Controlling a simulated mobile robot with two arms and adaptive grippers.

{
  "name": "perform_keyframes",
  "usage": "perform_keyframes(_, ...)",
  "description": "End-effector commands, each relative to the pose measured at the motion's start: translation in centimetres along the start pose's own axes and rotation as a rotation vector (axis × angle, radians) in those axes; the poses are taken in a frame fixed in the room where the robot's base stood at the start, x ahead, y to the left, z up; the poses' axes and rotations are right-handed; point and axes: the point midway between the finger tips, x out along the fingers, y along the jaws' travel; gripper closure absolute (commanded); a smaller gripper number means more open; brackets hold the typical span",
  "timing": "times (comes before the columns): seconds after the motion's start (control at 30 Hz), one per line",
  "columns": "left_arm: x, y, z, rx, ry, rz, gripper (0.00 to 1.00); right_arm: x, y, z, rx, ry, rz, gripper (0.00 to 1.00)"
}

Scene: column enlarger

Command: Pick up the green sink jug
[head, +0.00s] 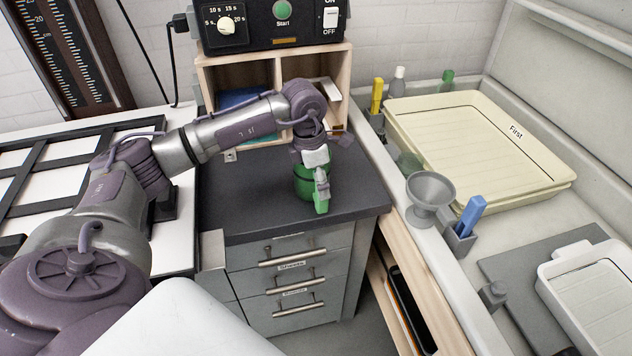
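The green jug (302,187) stands on the dark countertop below the shelf unit. It is partly hidden behind my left gripper (320,183). My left arm comes in from the left and bends down at the wrist, so the gripper points down at the jug's front right side. A green part, which looks like the jug's handle (321,205), shows at the fingertips. The fingers overlap the jug in this view, and I cannot tell whether they are closed on it. My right gripper is not in view.
A wooden shelf unit (204,80) carrying a black timer box (262,38) stands behind the jug. Bare dark countertop (250,205) lies left of the jug.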

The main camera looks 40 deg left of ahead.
Motion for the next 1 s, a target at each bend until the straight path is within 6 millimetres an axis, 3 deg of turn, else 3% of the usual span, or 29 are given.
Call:
perform_keyframes(0.23, -1.1, 0.1, 0.2, 0.0, -0.004, 0.003, 1.0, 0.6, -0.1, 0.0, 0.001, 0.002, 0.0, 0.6)
perform_keyframes(0.47, -4.2, 0.1, 0.7, 0.001, -0.007, 0.006, 1.0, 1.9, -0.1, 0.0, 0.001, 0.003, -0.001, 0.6)
perform_keyframes(0.8, -8.1, -6.8, 0.1, 0.006, -0.006, 0.005, 1.0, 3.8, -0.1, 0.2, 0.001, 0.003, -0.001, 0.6)
perform_keyframes(1.0, -10.1, -9.9, -0.1, 0.005, -0.005, 0.002, 1.0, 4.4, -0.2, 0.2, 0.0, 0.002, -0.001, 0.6)
